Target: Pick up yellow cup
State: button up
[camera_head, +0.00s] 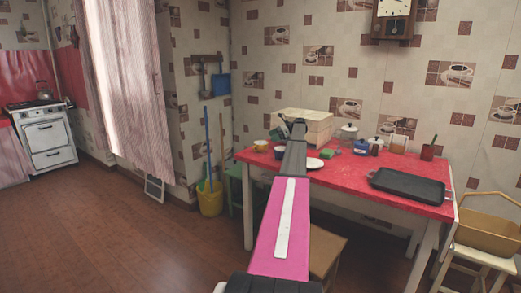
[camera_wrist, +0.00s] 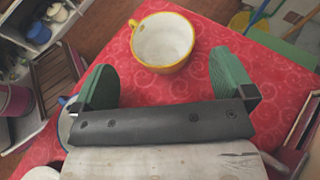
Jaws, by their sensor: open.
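The yellow cup (camera_wrist: 163,42) stands upright on the red oilcloth in the wrist view. It has a white inside, a yellow rim and a handle towards the left. In the head view the small yellow cup (camera_head: 260,146) sits near the left end of the red table (camera_head: 345,180). My gripper (camera_wrist: 160,72) is open and empty, with green fingers wide apart. The cup lies beyond the fingertips, roughly between their lines, and does not appear to be touched. In the head view my arm hides part of the table and my gripper (camera_head: 287,128) is small.
A wooden box (camera_head: 309,127) stands at the table's back. A white plate (camera_head: 315,163), a green sponge (camera_head: 327,154), a blue container (camera_head: 361,147) and a black tray (camera_head: 407,186) are further right. A yellow bucket (camera_head: 210,203) stands on the floor to the left.

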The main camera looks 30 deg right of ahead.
aim_at(262, 143)
jog(key=shift+w+a+f, duration=0.15)
jog(key=shift+a+f, duration=0.2)
jog(key=shift+f, duration=0.25)
jog(key=shift+w+a+f, duration=0.15)
jog(key=shift+a+f, duration=0.15)
jog(key=shift+f, duration=0.3)
jog(key=shift+x, duration=3)
jog(key=c, duration=0.7)
